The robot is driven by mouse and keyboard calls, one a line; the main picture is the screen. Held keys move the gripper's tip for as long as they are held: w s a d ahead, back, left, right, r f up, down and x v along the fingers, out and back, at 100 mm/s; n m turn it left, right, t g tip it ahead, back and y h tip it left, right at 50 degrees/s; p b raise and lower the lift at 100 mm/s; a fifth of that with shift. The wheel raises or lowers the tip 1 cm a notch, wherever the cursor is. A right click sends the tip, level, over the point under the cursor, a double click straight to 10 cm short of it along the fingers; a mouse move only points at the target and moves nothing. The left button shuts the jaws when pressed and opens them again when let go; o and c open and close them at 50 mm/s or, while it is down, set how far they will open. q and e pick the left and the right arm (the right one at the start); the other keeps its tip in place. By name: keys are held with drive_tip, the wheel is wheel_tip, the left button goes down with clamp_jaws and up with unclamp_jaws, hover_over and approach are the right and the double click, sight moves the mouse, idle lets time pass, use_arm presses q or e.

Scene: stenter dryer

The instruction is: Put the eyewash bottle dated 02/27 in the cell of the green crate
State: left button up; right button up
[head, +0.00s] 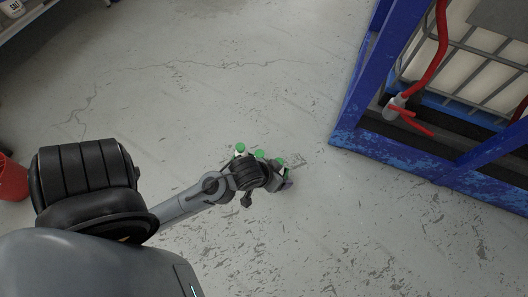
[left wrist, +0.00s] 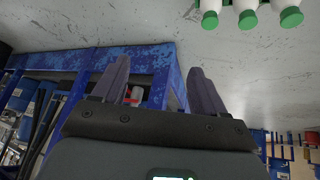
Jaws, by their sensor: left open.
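Three white bottles with green caps show in the left wrist view: one (left wrist: 210,8), another (left wrist: 245,10) and a third (left wrist: 285,8) at the top right edge, cut off by the frame. In the head view their green caps show beside my left wrist: one (head: 240,148), another (head: 259,154) and a third (head: 281,160), with the bodies mostly hidden by my arm. No date is readable. My left gripper (left wrist: 158,66) is open and empty, its fingers apart from the bottles; it also shows in the head view (head: 287,183).
A blue steel frame (head: 352,103) holding a caged white tank (head: 460,50) stands at the right. A red hose (head: 438,45) hangs there. A red bucket (head: 10,178) is at the left edge. A shelf (head: 38,15) is at the top left. The scuffed grey floor between is clear.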

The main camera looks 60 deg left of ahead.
use_arm(q)
drive_tip(key=s+d+r+m+g, duration=0.1)
drive_tip(key=s+d+m+g, duration=0.1)
drive_tip(key=s, duration=0.4)
drive_tip(key=shift+s+d+r+m+g, duration=0.15)
drive_tip(key=shift+s+d+m+g, duration=0.35)
drive_tip(key=shift+m, duration=0.7)
drive_tip(key=shift+w, duration=0.15)
